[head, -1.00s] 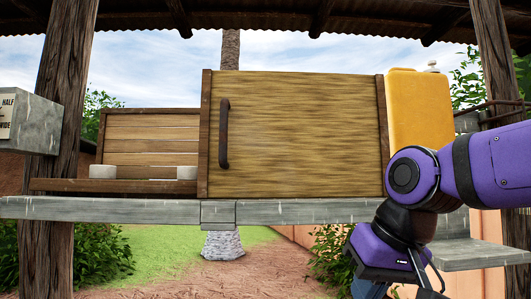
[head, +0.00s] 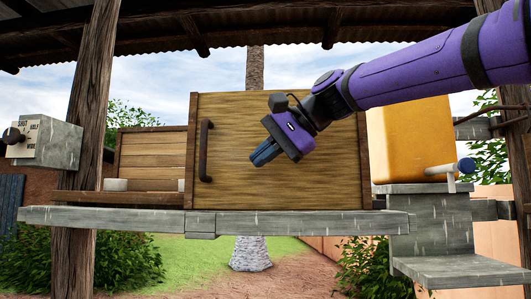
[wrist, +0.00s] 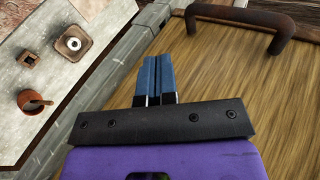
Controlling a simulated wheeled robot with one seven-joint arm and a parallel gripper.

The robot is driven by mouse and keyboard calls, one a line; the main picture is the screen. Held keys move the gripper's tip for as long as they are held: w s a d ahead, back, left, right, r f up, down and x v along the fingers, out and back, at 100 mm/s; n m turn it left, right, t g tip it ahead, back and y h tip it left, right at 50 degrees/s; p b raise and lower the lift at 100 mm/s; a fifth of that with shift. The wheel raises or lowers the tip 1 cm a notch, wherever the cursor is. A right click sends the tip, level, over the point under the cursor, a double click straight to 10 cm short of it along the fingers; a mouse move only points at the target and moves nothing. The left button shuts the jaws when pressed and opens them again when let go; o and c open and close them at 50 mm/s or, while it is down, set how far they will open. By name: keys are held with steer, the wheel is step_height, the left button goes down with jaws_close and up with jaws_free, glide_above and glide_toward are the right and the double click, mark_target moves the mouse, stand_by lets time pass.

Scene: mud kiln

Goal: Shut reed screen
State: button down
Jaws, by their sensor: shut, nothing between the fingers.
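The reed screen (head: 240,180) is a framed panel of straw-coloured reed with dark wooden edges, standing upright on the grey stone ledge in the head view. Its dark curved handle (head: 206,150) is upright near the panel's left edge. The screen also fills the right of the wrist view (wrist: 240,85), with the handle (wrist: 268,22) at the top right. My gripper (head: 256,162) is in front of the screen, right of the handle and apart from it. Its blue fingers (wrist: 154,75) are together and empty. I cannot tell whether the fingertips touch the panel.
A slatted wooden rack (head: 150,155) stands left of the screen. A yellow tank (head: 412,140) with a tap is at right. A grey box with a knob (head: 42,142) is on the left post. The wrist view shows a terracotta cup (wrist: 32,101) on a stone surface.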

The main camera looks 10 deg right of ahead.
mark_target(217, 174)
steer(key=x, duration=0.6)
steer(key=shift+w+a+f, duration=0.1)
steer(key=shift+a+f, duration=0.1)
steer(key=shift+f, duration=0.05)
steer(key=shift+w+a+r, duration=0.1)
steer(key=shift+w+a, duration=0.2)
steer(key=shift+a, duration=0.2)
steer(key=shift+w+a+r, duration=0.15)
steer(key=shift+w+a, duration=0.15)
steer(key=shift+a, duration=0.2)
steer(key=shift+w+a+r, duration=0.15)
steer(key=shift+w+a, duration=0.2)
steer(key=shift+a, duration=0.3)
steer(key=shift+a, duration=0.1)
